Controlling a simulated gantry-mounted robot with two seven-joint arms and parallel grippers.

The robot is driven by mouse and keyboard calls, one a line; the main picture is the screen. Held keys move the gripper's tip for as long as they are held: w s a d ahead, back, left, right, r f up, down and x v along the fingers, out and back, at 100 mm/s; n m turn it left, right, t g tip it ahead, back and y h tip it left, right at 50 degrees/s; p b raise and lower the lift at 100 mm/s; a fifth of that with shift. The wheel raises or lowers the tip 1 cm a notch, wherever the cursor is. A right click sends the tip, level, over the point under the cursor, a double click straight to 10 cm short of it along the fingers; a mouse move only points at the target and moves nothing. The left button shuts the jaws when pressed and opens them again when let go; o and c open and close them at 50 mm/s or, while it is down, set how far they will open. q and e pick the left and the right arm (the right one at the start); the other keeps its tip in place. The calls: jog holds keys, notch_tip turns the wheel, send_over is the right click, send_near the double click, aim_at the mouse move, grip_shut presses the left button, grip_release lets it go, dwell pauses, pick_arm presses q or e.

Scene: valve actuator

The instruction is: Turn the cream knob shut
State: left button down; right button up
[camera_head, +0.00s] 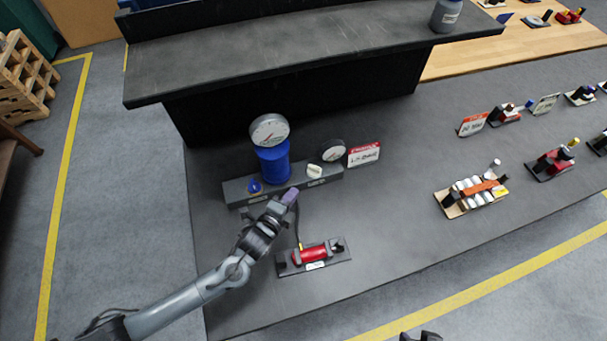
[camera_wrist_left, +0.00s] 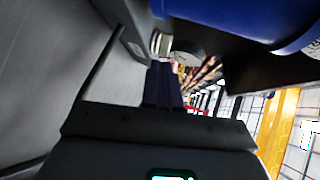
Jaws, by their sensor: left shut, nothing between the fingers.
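The cream knob (camera_head: 314,171) sits on the right part of a dark grey valve base (camera_head: 237,191), in front of a small round gauge. In the left wrist view the cream knob (camera_wrist_left: 163,44) shows just past the fingertips. My left gripper (camera_head: 290,196) has purple fingers that are shut and empty. It is in front of the base, lower left of the knob and apart from it. The fingers also show shut in the left wrist view (camera_wrist_left: 163,80). A dark piece of what looks like my right gripper (camera_head: 420,336) shows at the bottom edge, mostly cut off.
A blue cylinder (camera_head: 273,163) with a large gauge (camera_head: 269,130) and a small blue knob (camera_head: 254,186) stand on the base. The small gauge (camera_head: 332,150) and a red-white sign (camera_head: 363,154) are behind. A red-handled device (camera_head: 313,254) lies in front. The table between is clear.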

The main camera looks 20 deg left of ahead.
aim_at(310, 168)
pick_arm(q)
jog(key=x, duration=0.5)
jog(key=r+x, duration=0.1)
jog(key=x, duration=0.2)
jog(key=shift+w, duration=0.25)
jog(key=shift+w+d+f, duration=0.1)
jog(key=shift+w, duration=0.55)
pick_arm(e)
jog(key=shift+d, duration=0.1)
jog(key=shift+r, duration=0.1)
